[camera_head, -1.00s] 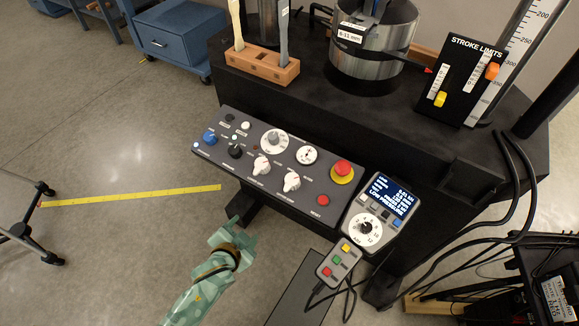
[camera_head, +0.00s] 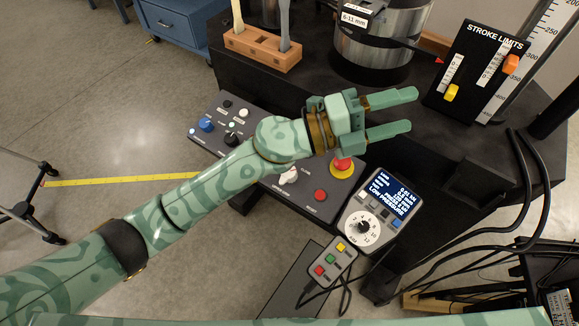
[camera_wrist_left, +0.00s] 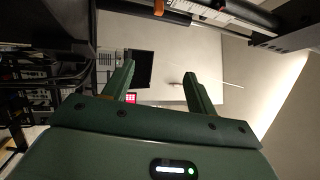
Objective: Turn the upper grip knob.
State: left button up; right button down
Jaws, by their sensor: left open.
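The black control panel (camera_head: 325,205) is partly covered by my left arm. One white knob (camera_head: 288,176) shows just below the arm. My right gripper is not in view.
A red emergency button (camera_head: 342,164) lies just under my left wrist. A display unit (camera_head: 380,205) and a button pendant (camera_head: 334,260) are at lower right. The stroke limits board (camera_head: 476,72) stands right of my fingers. A steel cylinder (camera_head: 385,45) stands behind them. Cables hang at right.

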pick_arm(q)
jog(key=s+d+f+m+g+y, duration=0.25)
jog(key=s+m+g+y, duration=0.2)
jog(key=m+g, duration=0.25)
jog(key=m+t+y+b, duration=0.1)
jog(key=m+t+y, duration=0.35)
jog(key=y, duration=1.15)
send_over(289, 174)
notch_tip(289, 174, down, 7)
jog(key=shift+n, duration=0.35)
jog(key=f+b, duration=0.1)
jog(key=f, duration=0.4)
jog(key=f+b, duration=0.1)
jog(key=f, duration=0.4)
jog(key=w+f+b, duration=0.1)
jog(key=f+b, duration=0.1)
jog(key=f, duration=0.3)
jog(key=shift+d+f, duration=0.1)
jog(key=shift+f, duration=0.3)
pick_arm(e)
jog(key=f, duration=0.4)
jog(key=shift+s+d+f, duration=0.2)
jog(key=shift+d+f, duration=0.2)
pick_arm(q)
jog(key=c, duration=1)
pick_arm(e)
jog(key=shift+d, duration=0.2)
